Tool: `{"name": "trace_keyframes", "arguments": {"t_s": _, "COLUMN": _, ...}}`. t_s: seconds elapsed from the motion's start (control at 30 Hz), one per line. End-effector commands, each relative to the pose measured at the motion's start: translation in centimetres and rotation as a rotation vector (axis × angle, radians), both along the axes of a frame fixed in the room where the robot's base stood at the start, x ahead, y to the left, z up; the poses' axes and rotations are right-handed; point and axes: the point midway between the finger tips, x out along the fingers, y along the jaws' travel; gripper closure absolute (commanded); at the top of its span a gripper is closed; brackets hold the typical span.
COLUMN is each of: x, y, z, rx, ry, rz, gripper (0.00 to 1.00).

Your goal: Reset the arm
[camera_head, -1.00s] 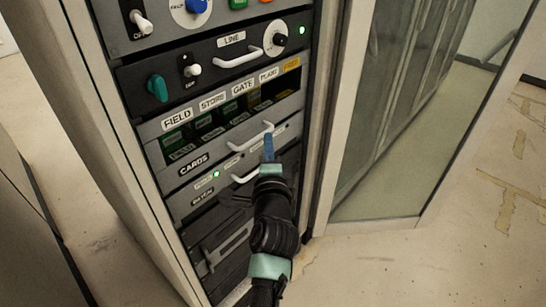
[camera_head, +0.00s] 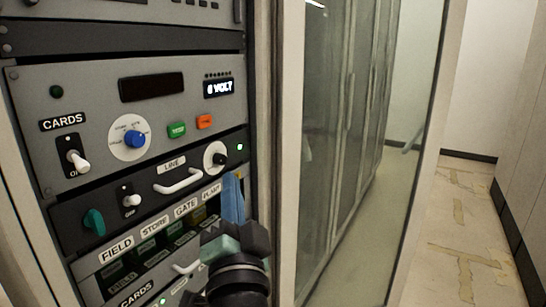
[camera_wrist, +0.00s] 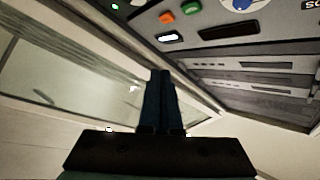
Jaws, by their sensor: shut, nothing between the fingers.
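My gripper (camera_head: 233,197) is shut and empty, its blue fingers together and pointing up in the head view. It is in front of the rack's right edge, beside the LINE panel (camera_head: 146,196) and over part of the card row; I cannot tell how far it is from the panel. In the wrist view the shut fingers (camera_wrist: 160,98) point toward the rack's edge. The arm below the gripper hides part of the lower rack.
The rack carries a CARDS panel (camera_head: 50,160) with a blue knob (camera_head: 134,139), a white toggle (camera_head: 79,161) and a lit display (camera_head: 219,88). White handles (camera_head: 180,183) stick out. A glass door (camera_head: 345,130) stands to the right, with open floor (camera_head: 450,230) beyond it.

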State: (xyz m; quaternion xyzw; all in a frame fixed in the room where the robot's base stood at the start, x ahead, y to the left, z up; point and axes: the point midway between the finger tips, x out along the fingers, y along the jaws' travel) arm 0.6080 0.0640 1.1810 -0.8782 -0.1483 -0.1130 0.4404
Motion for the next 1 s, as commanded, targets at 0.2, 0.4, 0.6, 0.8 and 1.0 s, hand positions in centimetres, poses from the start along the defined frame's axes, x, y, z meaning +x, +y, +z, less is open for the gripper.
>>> {"name": "trace_keyframes", "arguments": {"t_s": 0.2, "x": -8.1, "y": -4.1, "z": 14.2, "rx": -0.419, "ry": -0.323, "rz": -0.323, "gripper": 1.00}}
{"name": "trace_keyframes", "arguments": {"t_s": 0.4, "x": -18.0, "y": -6.7, "z": 22.7, "rx": -0.745, "ry": -0.535, "rz": -0.689, "gripper": 1.00}}
{"name": "trace_keyframes", "arguments": {"t_s": 0.6, "x": -16.9, "y": -6.4, "z": 29.5, "rx": -0.733, "ry": -0.514, "rz": -0.657, "gripper": 1.00}}
{"name": "trace_keyframes", "arguments": {"t_s": 0.8, "x": -16.8, "y": -6.3, "z": 33.9, "rx": -0.731, "ry": -0.513, "rz": -0.654, "gripper": 1.00}}
{"name": "trace_keyframes", "arguments": {"t_s": 1.0, "x": -16.8, "y": -6.3, "z": 35.1, "rx": -0.730, "ry": -0.513, "rz": -0.652, "gripper": 1.00}}
